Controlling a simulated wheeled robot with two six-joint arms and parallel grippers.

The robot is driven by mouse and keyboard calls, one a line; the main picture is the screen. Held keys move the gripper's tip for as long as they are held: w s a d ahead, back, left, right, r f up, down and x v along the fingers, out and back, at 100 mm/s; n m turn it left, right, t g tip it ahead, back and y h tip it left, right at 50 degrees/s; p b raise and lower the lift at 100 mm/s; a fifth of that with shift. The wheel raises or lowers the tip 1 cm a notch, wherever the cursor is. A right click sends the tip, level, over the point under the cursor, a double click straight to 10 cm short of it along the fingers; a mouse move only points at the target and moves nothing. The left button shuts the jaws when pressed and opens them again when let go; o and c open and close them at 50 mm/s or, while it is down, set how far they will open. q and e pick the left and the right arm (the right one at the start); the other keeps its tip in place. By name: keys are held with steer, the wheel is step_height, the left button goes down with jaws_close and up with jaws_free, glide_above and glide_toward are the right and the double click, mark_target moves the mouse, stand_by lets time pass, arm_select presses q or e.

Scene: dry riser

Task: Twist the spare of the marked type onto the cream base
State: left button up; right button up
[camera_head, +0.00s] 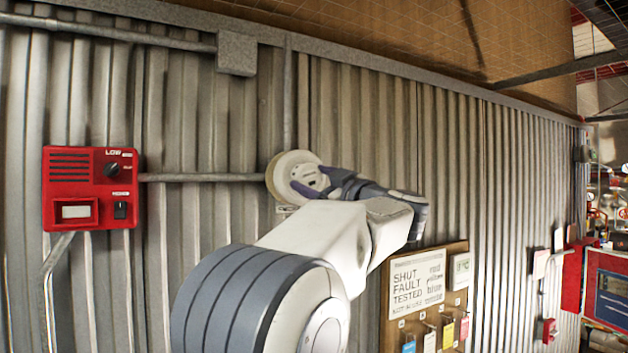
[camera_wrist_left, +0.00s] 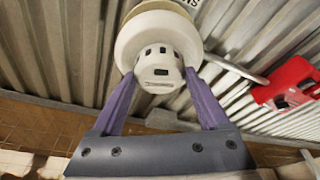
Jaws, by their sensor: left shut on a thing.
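A white round detector head (camera_head: 297,172) with small dark slots is at the corrugated wall. In the left wrist view the detector (camera_wrist_left: 150,40) shows its wide disc and slotted nose. My left gripper (camera_head: 320,186) is shut on it, with a purple finger on each side of the nose in the wrist view (camera_wrist_left: 160,74). The cream base (camera_head: 271,180) shows as a rim behind the detector, at the conduit's end. The detector covers most of the base; I cannot tell whether the two are touching or locked. My right gripper is out of view.
A red box (camera_head: 90,188) with a knob and switch is on the wall at left, joined by a conduit (camera_head: 200,177). A grey junction box (camera_head: 237,54) sits above. A board (camera_head: 452,262) with a notice and coloured tags hangs below right of my arm.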

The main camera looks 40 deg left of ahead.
arm_select(q)
steer(key=shift+w+a+p, duration=0.3)
steer(key=shift+a, duration=0.4)
steer(key=shift+w+a+p, duration=0.25)
steer(key=shift+a, duration=0.4)
steer(key=o, duration=1.4)
steer(key=shift+c, duration=0.2)
steer(key=shift+d+f, duration=0.1)
steer(key=shift+d, duration=0.05)
steer(key=b+v, duration=0.6)
steer(key=v, duration=0.4)
steer(key=shift+s+d, duration=0.1)
